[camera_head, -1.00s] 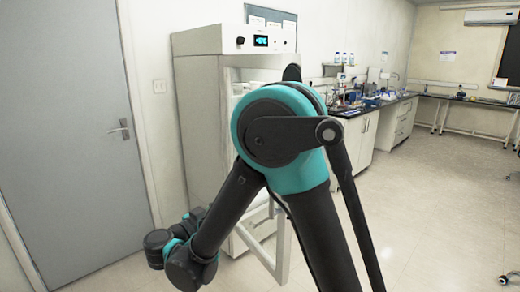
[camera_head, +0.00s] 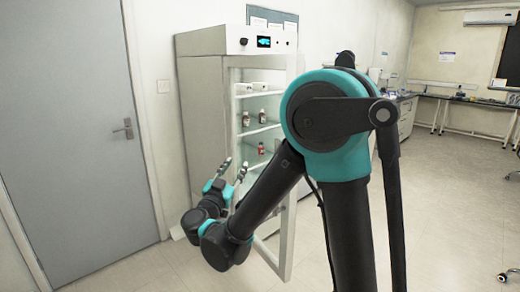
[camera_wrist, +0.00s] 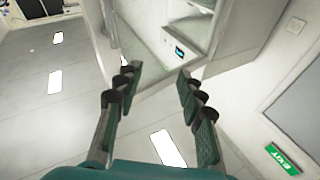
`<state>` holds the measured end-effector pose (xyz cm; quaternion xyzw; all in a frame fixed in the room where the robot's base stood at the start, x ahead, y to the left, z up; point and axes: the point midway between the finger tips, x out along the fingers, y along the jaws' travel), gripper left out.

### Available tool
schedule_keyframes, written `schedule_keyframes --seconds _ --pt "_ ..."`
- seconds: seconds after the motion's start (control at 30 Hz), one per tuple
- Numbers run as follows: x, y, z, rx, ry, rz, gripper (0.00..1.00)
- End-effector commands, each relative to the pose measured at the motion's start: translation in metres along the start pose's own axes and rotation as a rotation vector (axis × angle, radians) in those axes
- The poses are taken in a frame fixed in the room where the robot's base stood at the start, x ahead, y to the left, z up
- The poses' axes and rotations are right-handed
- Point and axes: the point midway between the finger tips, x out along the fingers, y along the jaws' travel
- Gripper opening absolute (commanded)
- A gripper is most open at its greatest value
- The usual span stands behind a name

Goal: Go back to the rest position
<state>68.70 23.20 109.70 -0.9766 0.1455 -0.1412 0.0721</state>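My gripper (camera_head: 233,170) is in front of the white cabinet (camera_head: 204,120) in the head view, low and to the left of my raised arm. In the wrist view my gripper (camera_wrist: 157,72) has its two fingers spread apart, with nothing between them. The cabinet also shows beyond the fingertips in the wrist view, with its small display (camera_wrist: 180,51). My elbow hides part of the cabinet's right side and the room behind it.
The cabinet's glass door (camera_head: 284,240) stands open toward me. Bottles (camera_head: 261,148) stand on its shelves. A grey door (camera_head: 75,120) is at left, and a lab bench (camera_head: 407,115) is behind my arm. The floor (camera_head: 455,200) at right is clear.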

Motion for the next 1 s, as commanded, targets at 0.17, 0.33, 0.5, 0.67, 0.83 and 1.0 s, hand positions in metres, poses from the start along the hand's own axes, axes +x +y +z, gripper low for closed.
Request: schedule_keyframes --seconds 0.17,0.33,0.5,0.67,0.83,1.0 --pt "0.034 -0.006 -0.028 0.050 0.056 -0.224 0.39" --pt "0.045 -0.009 -0.033 0.042 0.015 -0.468 0.39" --pt "0.037 0.007 -0.007 -0.019 -0.139 -0.655 0.39" --pt "0.015 0.048 0.039 -0.104 -0.377 -0.744 0.39" --pt "-0.021 0.123 0.097 -0.195 -0.702 -0.717 0.39" --pt "-0.071 0.219 0.143 -0.264 -1.038 -0.563 0.39"
